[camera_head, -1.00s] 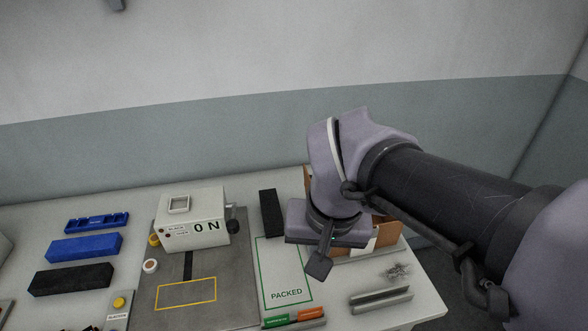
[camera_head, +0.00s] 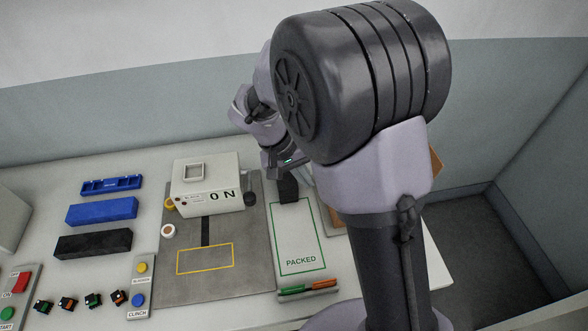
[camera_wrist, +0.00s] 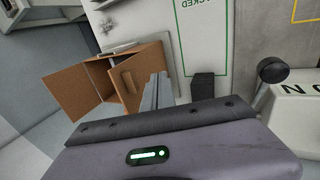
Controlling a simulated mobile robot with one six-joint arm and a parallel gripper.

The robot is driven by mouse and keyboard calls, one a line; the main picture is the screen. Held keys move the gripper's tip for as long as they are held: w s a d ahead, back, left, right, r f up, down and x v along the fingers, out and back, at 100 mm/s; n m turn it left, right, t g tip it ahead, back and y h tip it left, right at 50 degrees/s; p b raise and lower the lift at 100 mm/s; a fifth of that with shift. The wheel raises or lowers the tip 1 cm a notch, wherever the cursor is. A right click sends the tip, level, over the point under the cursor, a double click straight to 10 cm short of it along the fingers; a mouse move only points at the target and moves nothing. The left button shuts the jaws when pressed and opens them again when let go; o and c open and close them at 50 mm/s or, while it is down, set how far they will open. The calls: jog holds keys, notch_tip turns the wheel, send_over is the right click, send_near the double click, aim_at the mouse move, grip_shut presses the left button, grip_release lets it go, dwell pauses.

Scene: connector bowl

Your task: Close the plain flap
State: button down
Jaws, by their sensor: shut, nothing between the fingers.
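A brown cardboard-like box (camera_wrist: 118,80) stands at left in the wrist view with brown flaps standing out. A large flap (camera_wrist: 72,96) opens to the left; a panel with a small raised strip (camera_wrist: 128,82) faces me. I cannot tell for sure which flap is the plain one. In the head view my arm hides most of the box; a brown corner (camera_head: 436,163) shows at its right. My gripper (camera_wrist: 160,80) is shut and empty, with its fingers just right of the box in the picture. I cannot tell whether they touch it.
A black block (camera_head: 288,190) stands close by my gripper, at the back of the PACKED area (camera_head: 300,240). A white machine (camera_head: 207,187) with a dark knob (camera_wrist: 273,70) is beside it. Blue trays (camera_head: 102,211) lie at left. The wall is behind.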

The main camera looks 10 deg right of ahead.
jog(key=d, duration=0.3)
jog(key=shift+r, duration=0.3)
jog(key=shift+d+r, duration=0.1)
jog(key=shift+d+f+y+p, duration=0.5)
jog(key=shift+d+f+y, duration=0.6)
jog(key=shift+d+y, duration=1.5)
jog(key=shift+d+f+y+p, duration=0.55)
jog(key=shift+d+f+y, duration=0.95)
jog(key=shift+d, duration=1.7)
jog(key=shift+d+f+y+p, duration=0.5)
jog(key=shift+d+f+y, duration=0.25)
jog(key=shift+d+y, duration=2)
jog(key=shift+d+f+b, duration=0.35)
jog(key=shift+d+f, duration=0.1)
jog(key=shift+f, duration=0.15)
jog(key=shift+f, duration=0.15)
